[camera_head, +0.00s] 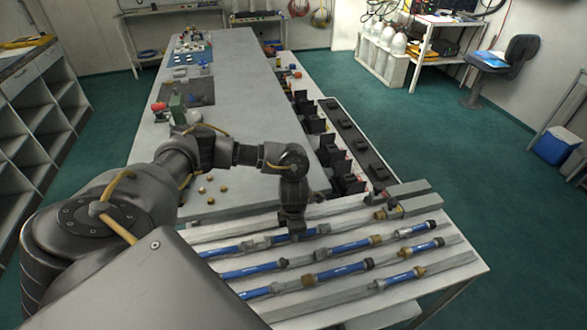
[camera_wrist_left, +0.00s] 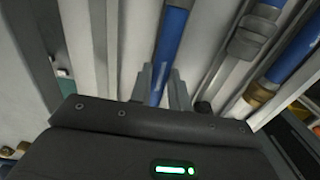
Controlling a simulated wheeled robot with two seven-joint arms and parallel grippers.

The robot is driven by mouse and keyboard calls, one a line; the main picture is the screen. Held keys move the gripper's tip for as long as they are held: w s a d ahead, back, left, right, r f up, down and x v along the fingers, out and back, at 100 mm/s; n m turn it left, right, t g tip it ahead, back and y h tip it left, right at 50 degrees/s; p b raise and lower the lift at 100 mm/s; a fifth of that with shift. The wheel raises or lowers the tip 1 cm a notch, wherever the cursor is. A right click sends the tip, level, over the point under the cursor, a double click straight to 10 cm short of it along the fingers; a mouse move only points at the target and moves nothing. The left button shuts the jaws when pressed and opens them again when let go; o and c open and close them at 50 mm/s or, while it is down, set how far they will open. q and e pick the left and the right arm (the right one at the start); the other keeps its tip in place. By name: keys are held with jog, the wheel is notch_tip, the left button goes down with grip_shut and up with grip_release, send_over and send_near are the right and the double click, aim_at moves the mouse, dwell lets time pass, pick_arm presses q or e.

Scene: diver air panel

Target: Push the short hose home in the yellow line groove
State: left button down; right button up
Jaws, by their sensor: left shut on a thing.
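The grey board (camera_head: 446,258) at the front end of the bench carries several parallel grooves with blue hoses and grey or brass fittings. My left gripper (camera_head: 295,236) points straight down over the farthest hose row. In the left wrist view my left gripper (camera_wrist_left: 160,76) has its two fingers closed around a blue hose (camera_wrist_left: 171,36). In the head view the blue hose (camera_head: 280,238) shows under the fingers, partly hidden by them. I cannot tell whether it is fully seated. No yellow groove marking is clear. My right gripper is out of view.
Grey blocks (camera_head: 407,188) stand at the board's far right edge. Black holders (camera_head: 345,180) line the bench's right side. The bench middle is mostly clear.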

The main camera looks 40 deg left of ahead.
aim_at(283, 236)
pick_arm(q)
jog(key=shift+s+a, duration=0.4)
jog(key=shift+s, duration=0.2)
jog(key=shift+s+a, duration=0.3)
jog(key=shift+s, duration=0.05)
jog(key=shift+s+a, duration=0.25)
jog(key=shift+s, duration=0.15)
dwell(0.3)
jog(key=c, duration=1.2)
grip_release()
jog(key=shift+c, duration=0.2)
notch_tip(283, 236, up, 11)
jog(key=p, duration=0.1)
jog(key=shift+f, duration=0.15)
